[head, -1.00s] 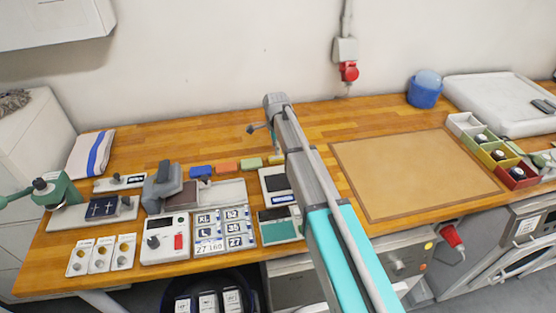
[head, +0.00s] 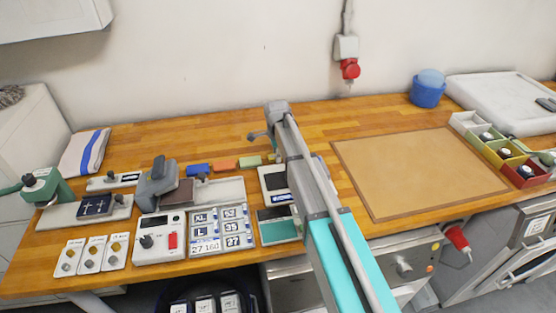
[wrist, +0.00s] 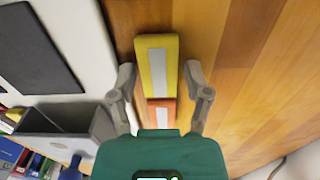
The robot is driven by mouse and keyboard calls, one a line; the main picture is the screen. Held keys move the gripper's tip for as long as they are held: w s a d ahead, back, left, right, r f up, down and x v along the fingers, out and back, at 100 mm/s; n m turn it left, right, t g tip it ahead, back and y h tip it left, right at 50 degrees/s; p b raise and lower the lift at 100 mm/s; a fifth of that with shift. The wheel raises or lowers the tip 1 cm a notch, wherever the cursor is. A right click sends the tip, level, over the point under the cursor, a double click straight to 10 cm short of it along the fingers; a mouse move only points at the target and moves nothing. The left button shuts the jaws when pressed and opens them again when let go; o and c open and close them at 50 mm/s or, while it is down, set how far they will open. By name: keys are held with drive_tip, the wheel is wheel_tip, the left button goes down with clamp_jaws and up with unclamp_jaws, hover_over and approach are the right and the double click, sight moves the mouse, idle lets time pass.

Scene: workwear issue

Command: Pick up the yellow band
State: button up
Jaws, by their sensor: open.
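In the wrist view the yellow band (wrist: 157,62) is a flat yellow block with a pale grey stripe down its middle. It lies on the wooden worktop. My gripper (wrist: 160,78) is open, with one finger on each side of the yellow band's near part and visible gaps to both fingers. Nothing is held.
An orange band (wrist: 160,113) lies against the yellow one's near end. A grey bin (wrist: 70,130) is close to the left finger. A tan mat (head: 420,170) is right.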

drive_tip(key=shift+c, duration=0.3)
drive_tip(key=c, duration=0.5)
drive_tip(key=shift+r, duration=0.15)
drive_tip(key=shift+c, duration=0.3)
wheel_tip(320, 180, up, 2)
drive_tip(key=p, duration=0.2)
drive_tip(key=shift+r+p, duration=0.25)
drive_tip(key=shift+p, duration=0.15)
drive_tip(key=s+d+r+p, duration=0.7)
drive_tip(key=s+r+p, duration=0.3)
drive_tip(key=s, duration=0.2)
drive_tip(key=shift+r, duration=0.15)
